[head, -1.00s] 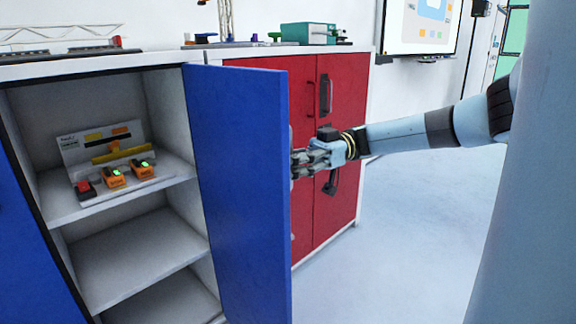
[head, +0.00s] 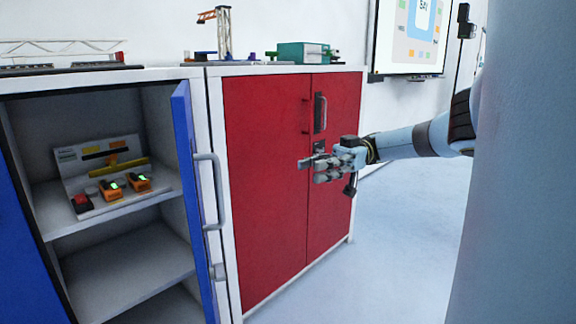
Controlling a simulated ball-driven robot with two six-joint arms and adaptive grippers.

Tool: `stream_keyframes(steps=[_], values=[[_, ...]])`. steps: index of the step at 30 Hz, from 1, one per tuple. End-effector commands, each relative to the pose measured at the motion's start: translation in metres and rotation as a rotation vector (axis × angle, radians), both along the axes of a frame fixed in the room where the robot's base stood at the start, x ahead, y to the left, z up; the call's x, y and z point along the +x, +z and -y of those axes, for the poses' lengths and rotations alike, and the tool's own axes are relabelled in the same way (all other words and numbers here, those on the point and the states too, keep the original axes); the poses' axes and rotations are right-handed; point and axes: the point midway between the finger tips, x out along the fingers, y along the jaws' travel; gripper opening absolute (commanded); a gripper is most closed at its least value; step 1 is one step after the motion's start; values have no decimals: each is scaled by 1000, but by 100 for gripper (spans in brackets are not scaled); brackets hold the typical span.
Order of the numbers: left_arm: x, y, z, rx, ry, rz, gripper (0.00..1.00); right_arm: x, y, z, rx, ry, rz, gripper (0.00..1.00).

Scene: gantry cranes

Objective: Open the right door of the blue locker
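The blue locker's right door (head: 183,150) stands open, hinged at the right of its compartment. It is seen nearly edge-on, with a grey bar handle (head: 217,190) on its outer side, facing right. My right gripper (head: 308,171) is right of the door and clear of the handle, in front of the red locker in the picture. Its fingers point left and hold nothing visible. I cannot tell how far they are parted. My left gripper is not in view.
The open compartment has shelves (head: 125,270); a panel (head: 100,165) with orange devices is on the upper one. A red locker (head: 265,170) with shut doors stands on the right. Crane models (head: 222,35) and a green box (head: 303,53) are on top. Floor (head: 390,240) at right is clear.

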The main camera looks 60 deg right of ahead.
Motion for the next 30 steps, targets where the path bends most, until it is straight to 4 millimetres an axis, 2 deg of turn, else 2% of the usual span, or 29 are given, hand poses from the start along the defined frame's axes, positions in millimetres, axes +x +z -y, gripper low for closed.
stream_keyframes(steps=[6, 14, 20, 23, 26, 29, 30], values=[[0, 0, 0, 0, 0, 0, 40, -6, 0, 12, 4, 0, 0, 34], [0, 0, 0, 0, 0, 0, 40, -7, 0, 13, 4, 1, -3, 34], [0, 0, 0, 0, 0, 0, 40, -7, 0, 13, 4, 1, -3, 11], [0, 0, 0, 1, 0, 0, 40, -5, -11, 8, 17, -22, -3, 0], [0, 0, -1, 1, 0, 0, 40, 0, -56, -9, 65, -129, -11, 0], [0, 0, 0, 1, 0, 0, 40, 3, -140, -40, 116, -358, -48, 0], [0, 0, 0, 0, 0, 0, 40, 2, -181, -53, 116, -482, -80, 0]])
